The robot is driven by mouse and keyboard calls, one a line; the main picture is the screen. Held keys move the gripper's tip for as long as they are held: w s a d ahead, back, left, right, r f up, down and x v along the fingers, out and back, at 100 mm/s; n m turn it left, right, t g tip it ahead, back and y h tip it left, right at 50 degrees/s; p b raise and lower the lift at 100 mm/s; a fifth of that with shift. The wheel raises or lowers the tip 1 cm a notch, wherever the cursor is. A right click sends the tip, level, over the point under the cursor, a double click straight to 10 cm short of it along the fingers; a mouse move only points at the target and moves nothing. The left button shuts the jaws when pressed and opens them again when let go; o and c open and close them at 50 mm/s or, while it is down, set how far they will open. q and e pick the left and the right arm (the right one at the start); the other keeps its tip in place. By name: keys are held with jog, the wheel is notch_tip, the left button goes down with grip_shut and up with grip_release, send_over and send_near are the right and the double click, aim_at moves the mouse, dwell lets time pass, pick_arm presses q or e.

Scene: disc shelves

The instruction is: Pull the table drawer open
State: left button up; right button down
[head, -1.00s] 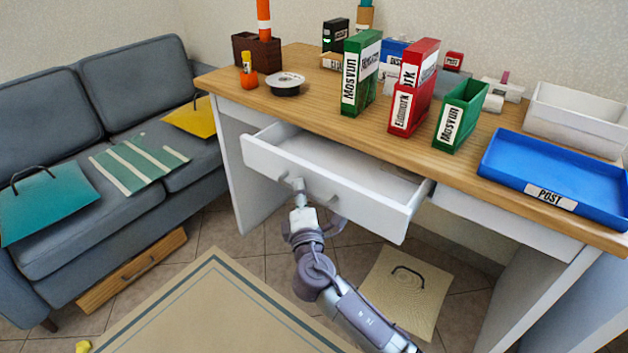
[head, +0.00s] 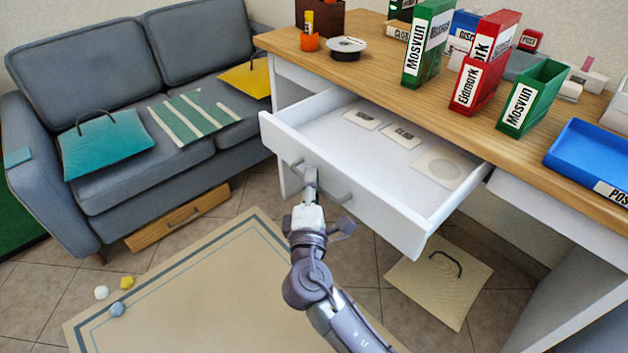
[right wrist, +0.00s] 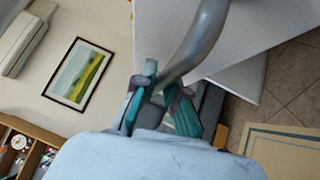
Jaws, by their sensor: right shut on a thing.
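The white table drawer (head: 405,226) is pulled well out from under the wooden table top (head: 385,62). Flat square pieces with printed marks (head: 440,168) lie inside it. My right gripper (head: 311,182) is at the left part of the grey curved drawer handle (head: 340,196) and is shut on it. In the right wrist view the handle (right wrist: 205,40) runs between the fingers of the gripper (right wrist: 165,105). My left gripper is in neither view.
Binders (head: 427,45), a blue tray (head: 590,158) and a black disc spool (head: 346,47) stand on the table. A grey sofa (head: 130,165) is at the left. A beige rug (head: 200,300) covers the floor in front. A tan bag (head: 440,280) lies under the table.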

jog(key=c, duration=1.2)
grip_release()
jog(key=s+a+f, duration=0.1)
jog(key=s, duration=1)
jog(key=shift+s+a+f, duration=0.15)
jog(key=shift+s+f, duration=0.2)
jog(key=shift+s, duration=0.05)
